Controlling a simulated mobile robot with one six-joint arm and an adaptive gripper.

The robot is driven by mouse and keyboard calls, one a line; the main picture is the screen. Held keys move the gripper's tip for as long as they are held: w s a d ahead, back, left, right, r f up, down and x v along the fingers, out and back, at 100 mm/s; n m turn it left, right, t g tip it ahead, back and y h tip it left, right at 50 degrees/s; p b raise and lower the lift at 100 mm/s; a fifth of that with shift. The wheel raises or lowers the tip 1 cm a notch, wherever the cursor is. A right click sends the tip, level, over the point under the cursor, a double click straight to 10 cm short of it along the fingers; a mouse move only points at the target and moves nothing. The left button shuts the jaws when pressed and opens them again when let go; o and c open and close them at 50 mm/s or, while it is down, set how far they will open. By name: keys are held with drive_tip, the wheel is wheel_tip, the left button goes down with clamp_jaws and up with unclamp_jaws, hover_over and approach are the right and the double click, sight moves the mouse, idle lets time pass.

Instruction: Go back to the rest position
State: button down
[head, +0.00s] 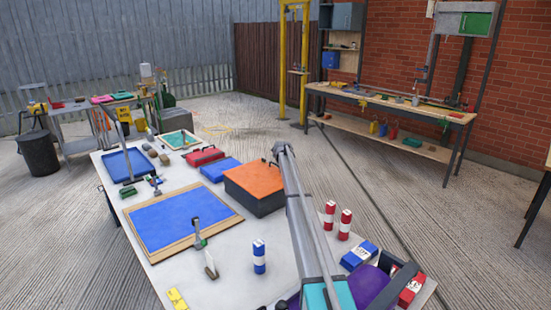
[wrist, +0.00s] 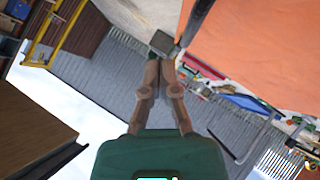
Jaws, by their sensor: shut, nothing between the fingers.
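My gripper (wrist: 164,60) shows in the wrist view with its two brown fingers drawn together at the tips. It is shut and I see nothing held. In the head view my arm reaches up and away over the table, its far end beside the dark box with an orange top (head: 253,182). The fingers cannot be made out there. A large orange surface (wrist: 255,45) fills the upper right of the wrist view, close by. The wrist picture is strongly tilted, with sky at the lower left.
The white table (head: 225,285) holds a blue board (head: 180,218), a blue tray (head: 124,164), a red case (head: 203,156), a blue-and-white can (head: 259,257) and red-and-white cans (head: 345,224) right of my arm. A workbench (head: 390,105) stands by the brick wall. Open floor lies between.

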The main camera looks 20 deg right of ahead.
drive_tip(key=shift+a, duration=0.15)
drive_tip(key=shift+r, duration=0.15)
drive_tip(key=shift+r+p, duration=0.2)
drive_tip(key=shift+p, duration=0.15)
wheel_tip(320, 180, up, 32)
drive_tip(key=p, duration=3.2)
drive_tip(key=shift+r, duration=0.2)
drive_tip(key=shift+w+r+p, duration=0.1)
drive_tip(key=shift+r+p, duration=0.15)
drive_tip(key=shift+p, duration=0.2)
